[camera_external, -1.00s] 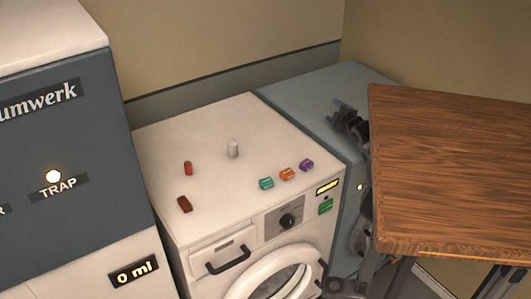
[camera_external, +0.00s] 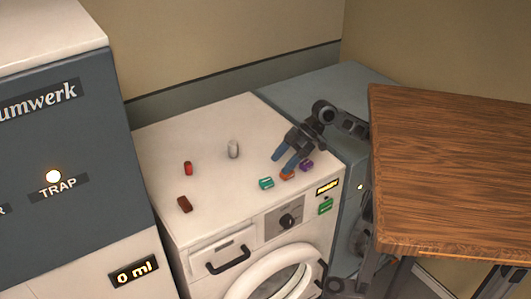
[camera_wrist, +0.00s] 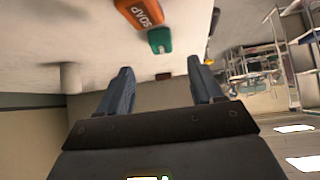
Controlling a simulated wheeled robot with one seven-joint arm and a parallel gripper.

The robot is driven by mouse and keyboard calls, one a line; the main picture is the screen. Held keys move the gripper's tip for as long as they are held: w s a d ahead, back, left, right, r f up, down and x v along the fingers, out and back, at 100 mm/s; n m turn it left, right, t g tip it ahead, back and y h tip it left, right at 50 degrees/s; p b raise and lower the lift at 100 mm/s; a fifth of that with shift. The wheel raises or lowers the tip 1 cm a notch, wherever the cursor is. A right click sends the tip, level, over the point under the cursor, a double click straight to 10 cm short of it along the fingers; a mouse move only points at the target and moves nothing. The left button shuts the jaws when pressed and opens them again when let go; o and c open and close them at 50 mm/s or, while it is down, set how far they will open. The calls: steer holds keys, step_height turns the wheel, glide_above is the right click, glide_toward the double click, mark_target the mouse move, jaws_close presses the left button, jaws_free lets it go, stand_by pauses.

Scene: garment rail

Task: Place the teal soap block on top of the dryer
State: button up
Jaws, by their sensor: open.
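The teal soap block (camera_external: 266,183) lies on the white front-loading machine's top (camera_external: 215,205), near its front edge and left of the orange soap block (camera_external: 287,175). In the wrist view the teal block (camera_wrist: 160,40) appears beyond the fingertips, between their lines. My gripper (camera_external: 280,164) is open and empty above the white top, just behind the orange and teal blocks. A blue-grey machine (camera_external: 320,90) stands to the right of the white one. No label in view names either as the dryer.
A purple block (camera_external: 306,166) lies right of the orange one. A red block (camera_external: 188,168), a brown block (camera_external: 185,204) and a pale cylinder (camera_external: 233,149) stand farther left. A wooden table (camera_external: 450,170) blocks the right. The blue-grey top's visible part is mostly clear.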

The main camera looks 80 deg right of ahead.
mark_target(267, 180)
steer(key=x, duration=0.7)
steer(key=shift+a+f, duration=0.2)
steer(key=shift+a, duration=0.05)
steer(key=c, duration=1.1)
